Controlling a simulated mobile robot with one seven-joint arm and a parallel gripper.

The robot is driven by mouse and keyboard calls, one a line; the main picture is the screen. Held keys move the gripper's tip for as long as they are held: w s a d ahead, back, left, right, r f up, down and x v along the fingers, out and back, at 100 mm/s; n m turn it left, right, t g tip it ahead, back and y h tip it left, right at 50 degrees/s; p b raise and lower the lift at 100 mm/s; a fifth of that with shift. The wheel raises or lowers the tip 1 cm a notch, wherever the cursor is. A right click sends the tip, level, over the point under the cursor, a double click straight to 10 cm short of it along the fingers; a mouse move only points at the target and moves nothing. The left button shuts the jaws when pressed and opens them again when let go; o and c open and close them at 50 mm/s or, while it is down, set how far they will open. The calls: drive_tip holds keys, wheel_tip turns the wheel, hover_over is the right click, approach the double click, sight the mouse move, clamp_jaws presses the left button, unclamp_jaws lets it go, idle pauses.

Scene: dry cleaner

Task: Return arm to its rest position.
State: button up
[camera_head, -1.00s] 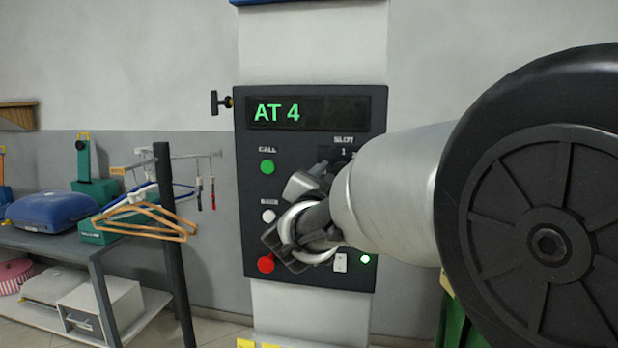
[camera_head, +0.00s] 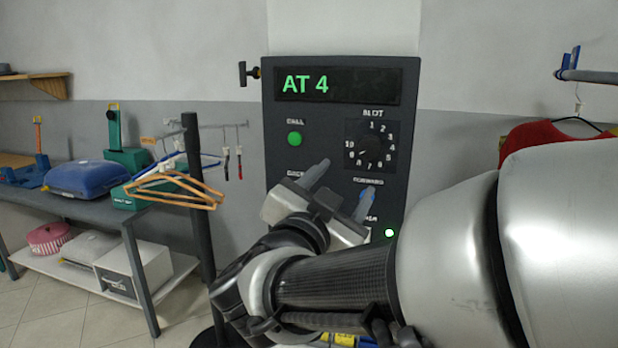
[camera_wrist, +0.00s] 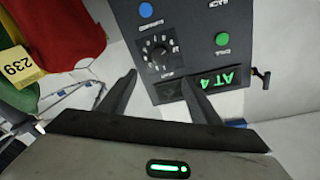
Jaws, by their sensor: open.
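My gripper (camera_head: 341,190) is open and empty in front of the lower part of a dark control panel (camera_head: 283,165). Its two fingers point up and stand apart; they also show in the wrist view (camera_wrist: 158,90), with the panel upside down beyond them. My arm reaches in from the right and hides the panel's bottom part. The panel's display (camera_head: 338,86) reads AT 4. A green CALL button (camera_head: 295,139) and a numbered SLOT dial (camera_head: 373,146) are in plain view. A blue FORWARD button (camera_head: 366,194) is partly behind a fingertip.
A rack with wooden hangers (camera_head: 172,188) stands left of the panel. Beyond it is a grey bench (camera_head: 70,215) with a blue case (camera_head: 88,178). A red garment (camera_head: 545,137) hangs at the right, and a tag 239 (camera_wrist: 19,66) shows in the wrist view.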

drive_tip(key=s+a+f+n+g+y, duration=0.1)
drive_tip(key=a+f+n+g+y, duration=0.3)
drive_tip(key=n+y, duration=0.6)
drive_tip(key=s+d+f+g+h, duration=0.1)
drive_tip(key=s+d+f+g, duration=0.4)
drive_tip(key=s, duration=0.4)
drive_tip(key=s+d+f+g+h, duration=0.1)
drive_tip(key=s+d+f+g, duration=0.1)
drive_tip(key=s+d+f, duration=0.55)
wheel_tip(320, 180, up, 16)
drive_tip(key=a+p, duration=0.1)
drive_tip(key=p, duration=1.4)
drive_tip(key=shift+s+r+g+p, duration=0.15)
drive_tip(key=shift+s+g+p, duration=0.15)
drive_tip(key=shift+s+p, duration=0.1)
drive_tip(key=c, duration=0.6)
drive_tip(key=shift+d, duration=0.15)
drive_tip(key=shift+c, duration=0.4)
